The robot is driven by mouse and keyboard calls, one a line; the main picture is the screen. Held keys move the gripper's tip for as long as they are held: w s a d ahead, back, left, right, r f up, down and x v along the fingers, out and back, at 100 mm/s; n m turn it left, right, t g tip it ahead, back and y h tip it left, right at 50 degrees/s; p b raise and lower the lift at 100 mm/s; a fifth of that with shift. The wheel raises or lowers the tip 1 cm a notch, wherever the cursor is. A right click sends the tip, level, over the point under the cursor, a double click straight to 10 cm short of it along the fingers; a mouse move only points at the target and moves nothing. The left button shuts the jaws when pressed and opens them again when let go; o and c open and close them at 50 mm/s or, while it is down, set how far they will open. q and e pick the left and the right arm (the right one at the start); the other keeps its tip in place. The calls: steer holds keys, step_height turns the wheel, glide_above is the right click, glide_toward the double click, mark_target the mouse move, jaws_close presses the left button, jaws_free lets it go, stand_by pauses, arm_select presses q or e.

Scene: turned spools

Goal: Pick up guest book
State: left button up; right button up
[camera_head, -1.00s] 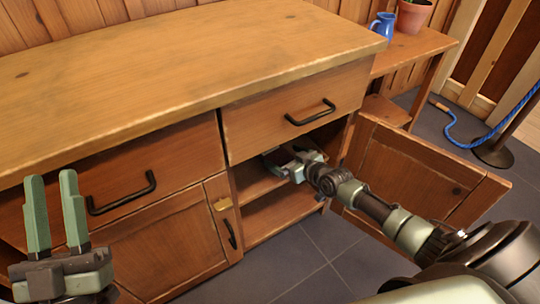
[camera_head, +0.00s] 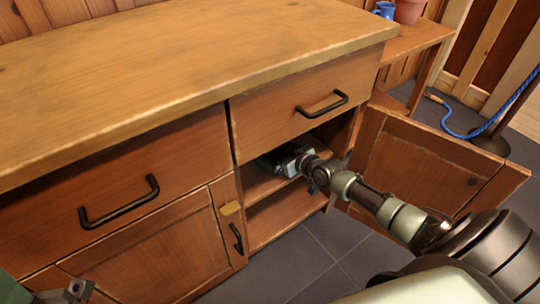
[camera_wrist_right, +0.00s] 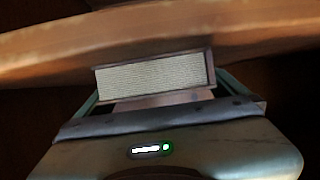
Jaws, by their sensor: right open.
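The guest book (camera_wrist_right: 155,77) shows in the right wrist view as a block of pale page edges between dark reddish covers. My right gripper (camera_wrist_right: 165,92) is open, with a finger on either side of the book; contact cannot be told. In the head view my right gripper (camera_head: 272,162) reaches through the open door into the upper compartment of the cabinet (camera_head: 228,222). I cannot make out the book there. Only a small part of my left gripper (camera_head: 70,293) shows at the bottom left corner; its fingertips are not clear.
The open cabinet door (camera_head: 425,170) stands to the right of my right arm. A drawer (camera_head: 285,105) is shut above the compartment, and a shelf (camera_head: 285,210) lies below. A side table (camera_head: 420,45) with a blue jug (camera_head: 385,10) and pot (camera_head: 409,11) stands at right.

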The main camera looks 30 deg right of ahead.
steer(key=shift+w+f, duration=0.1)
steer(key=shift+w, duration=0.05)
steer(key=shift+r, duration=0.2)
steer(key=c, duration=1.6)
steer(key=shift+o, duration=0.2)
